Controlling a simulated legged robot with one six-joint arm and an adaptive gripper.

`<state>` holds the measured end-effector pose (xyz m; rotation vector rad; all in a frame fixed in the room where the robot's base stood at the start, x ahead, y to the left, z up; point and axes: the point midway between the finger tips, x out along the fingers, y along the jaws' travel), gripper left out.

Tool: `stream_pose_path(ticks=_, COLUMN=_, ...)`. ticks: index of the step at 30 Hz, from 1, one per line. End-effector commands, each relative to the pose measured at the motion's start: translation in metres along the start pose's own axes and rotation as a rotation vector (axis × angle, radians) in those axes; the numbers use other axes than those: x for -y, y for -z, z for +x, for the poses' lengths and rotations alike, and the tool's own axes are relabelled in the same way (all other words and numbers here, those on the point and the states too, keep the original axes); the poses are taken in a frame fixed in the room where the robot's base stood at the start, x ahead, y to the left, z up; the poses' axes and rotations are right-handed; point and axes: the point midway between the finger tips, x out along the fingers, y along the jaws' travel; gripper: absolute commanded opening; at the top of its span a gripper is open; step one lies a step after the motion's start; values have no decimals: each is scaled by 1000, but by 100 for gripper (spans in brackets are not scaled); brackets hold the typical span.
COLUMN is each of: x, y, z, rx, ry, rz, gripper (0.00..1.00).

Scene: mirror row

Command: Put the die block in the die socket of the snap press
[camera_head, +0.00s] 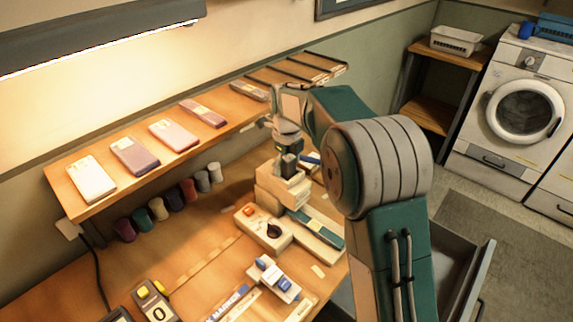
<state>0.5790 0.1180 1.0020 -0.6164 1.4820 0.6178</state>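My gripper (288,142) is in the middle of the picture, at the end of my green and grey arm, above the workbench. Its fingers are small, and I cannot tell whether they are open or shut. A small dark block (289,163) shows just below it; I cannot tell whether it is held or part of the machine beneath. A cream stepped machine (279,186) stands under the gripper and may be the snap press. I cannot make out the die socket or identify the die block for certain. My arm covers part of the bench's right side.
A wooden shelf (230,128) with several folded cloths runs above the bench, with several thread spools (158,209) below it. A cream box with a black knob (262,231) and a blue-and-white device (275,279) stand in front. An open drawer (462,278) juts out at right.

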Motion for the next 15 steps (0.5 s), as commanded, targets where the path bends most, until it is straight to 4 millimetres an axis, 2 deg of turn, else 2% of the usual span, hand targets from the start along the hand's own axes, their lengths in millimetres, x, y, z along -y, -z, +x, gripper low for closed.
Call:
stream_pose_path(ticks=9, x=0, y=0, z=-2, rx=1, ry=1, rz=0, gripper=91)
stream_pose_path(ticks=11, x=0, y=-1, z=-8, rx=3, ry=2, rz=0, gripper=91)
stream_pose_path(ticks=15, x=0, y=0, z=-30, rx=4, ry=3, rz=0, gripper=91)
